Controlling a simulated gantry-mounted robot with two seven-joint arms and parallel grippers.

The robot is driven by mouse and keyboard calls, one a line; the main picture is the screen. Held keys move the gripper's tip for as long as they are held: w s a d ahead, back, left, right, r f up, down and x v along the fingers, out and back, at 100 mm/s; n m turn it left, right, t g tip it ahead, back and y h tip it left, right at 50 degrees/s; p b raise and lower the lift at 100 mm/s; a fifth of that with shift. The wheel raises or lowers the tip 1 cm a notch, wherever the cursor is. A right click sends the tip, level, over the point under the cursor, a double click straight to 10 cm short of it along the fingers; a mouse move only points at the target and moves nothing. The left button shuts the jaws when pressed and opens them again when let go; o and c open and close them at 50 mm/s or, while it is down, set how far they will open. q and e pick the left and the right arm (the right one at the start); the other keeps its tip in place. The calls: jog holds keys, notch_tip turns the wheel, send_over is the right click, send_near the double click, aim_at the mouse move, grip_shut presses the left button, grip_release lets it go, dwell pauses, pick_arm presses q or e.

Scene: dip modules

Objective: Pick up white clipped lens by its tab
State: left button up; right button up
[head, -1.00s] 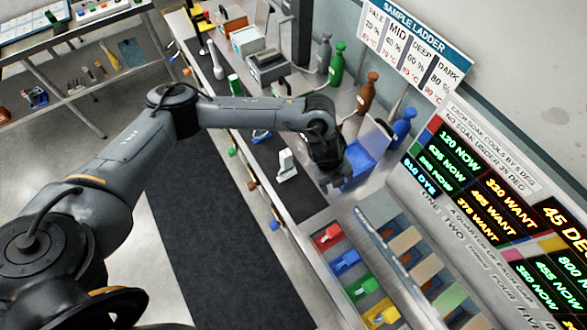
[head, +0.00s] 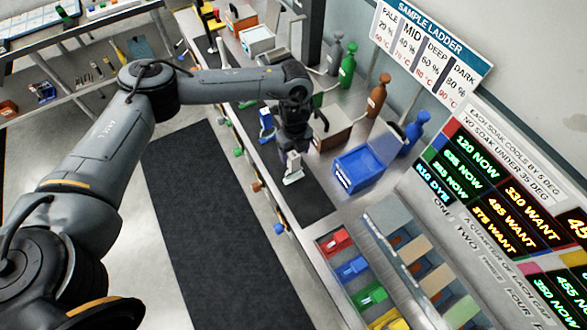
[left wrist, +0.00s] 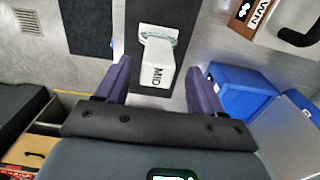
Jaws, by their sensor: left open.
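The white piece (head: 293,170), which I take as the white clipped lens, is on the dark strip along the bench, partly covered by my left gripper in the head view. Visible gaps separate the fingers from the block. My right gripper is not in view.
A blue bin (head: 354,172) stands right of the white piece, and a brown-fronted box (head: 330,136) behind it. Coloured trays (head: 352,268) are at the near end. Bottles line the wall side.

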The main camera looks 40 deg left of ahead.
aim_at(294, 161)
pick_arm(q)
jog(key=shift+s+f+p, duration=0.2)
jog(key=shift+f+p, duration=0.2)
jog(key=shift+f, duration=2.15)
jog(key=shift+c, duration=0.3)
jog(key=c, duration=1.2)
